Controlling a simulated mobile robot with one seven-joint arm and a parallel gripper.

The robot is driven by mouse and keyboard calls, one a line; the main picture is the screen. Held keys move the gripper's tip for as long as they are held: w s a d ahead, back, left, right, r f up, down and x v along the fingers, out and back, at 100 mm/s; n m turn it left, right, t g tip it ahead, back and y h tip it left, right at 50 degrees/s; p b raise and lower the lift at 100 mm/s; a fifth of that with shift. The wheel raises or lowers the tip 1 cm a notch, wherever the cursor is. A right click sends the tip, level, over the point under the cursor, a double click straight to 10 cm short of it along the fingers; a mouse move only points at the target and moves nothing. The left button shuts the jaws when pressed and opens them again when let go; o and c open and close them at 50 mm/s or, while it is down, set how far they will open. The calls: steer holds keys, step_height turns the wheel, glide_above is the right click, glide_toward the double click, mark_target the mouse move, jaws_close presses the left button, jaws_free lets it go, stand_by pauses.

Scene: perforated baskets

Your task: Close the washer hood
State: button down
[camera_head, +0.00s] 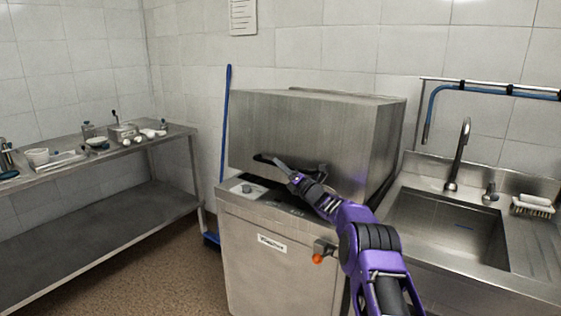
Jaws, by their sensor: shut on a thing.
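The washer hood (330,118) is a large brushed-steel box above the washer body (285,268). Its lower front edge is close to the washer's top, and a dark strip shows below it at the right; I cannot tell whether it rests on the body. A dark handle (262,157) runs along the hood's lower front, partly hidden by my arm. My gripper (280,164) is at this handle, shut on it, reaching in from the lower right with my purple arm.
A sink (450,230) with a tap (459,155) and a brush (532,206) adjoins on the right. A steel table (100,205) with small items stands at left. A blue pole (225,130) leans behind the washer.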

stand_by(0.3)
steer(key=c, duration=0.8)
jaws_free()
steer(key=shift+d, duration=0.1)
steer(key=v, duration=1.7)
steer(key=shift+s+f, duration=0.15)
steer(key=shift+f, duration=0.05)
